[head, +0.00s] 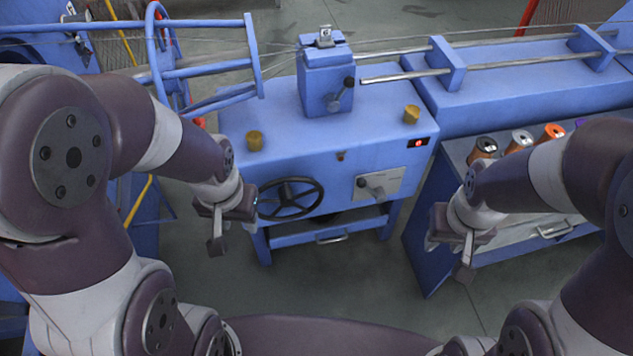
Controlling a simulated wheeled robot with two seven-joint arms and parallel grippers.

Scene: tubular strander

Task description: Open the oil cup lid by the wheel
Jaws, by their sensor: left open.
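A brass-coloured oil cup with its lid down (254,140) stands on the blue machine top, just above the black handwheel (290,198) on the front. A second, similar brass cup (411,114) stands at the right of the same top, away from the wheel. My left gripper (226,222) is open and empty, left of the wheel, and lower in the picture than the near cup. It touches neither cup. My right gripper (452,243) hangs in front of the bench at the right, apart from both cups. Its finger gap is not clear.
A blue block with a lever (338,95) rises between the cups. A control plate with a handle (381,184) and a lit red switch (418,143) are on the front. Several spools (521,141) stand on the right bench. A blue tubular frame (208,70) is at the left.

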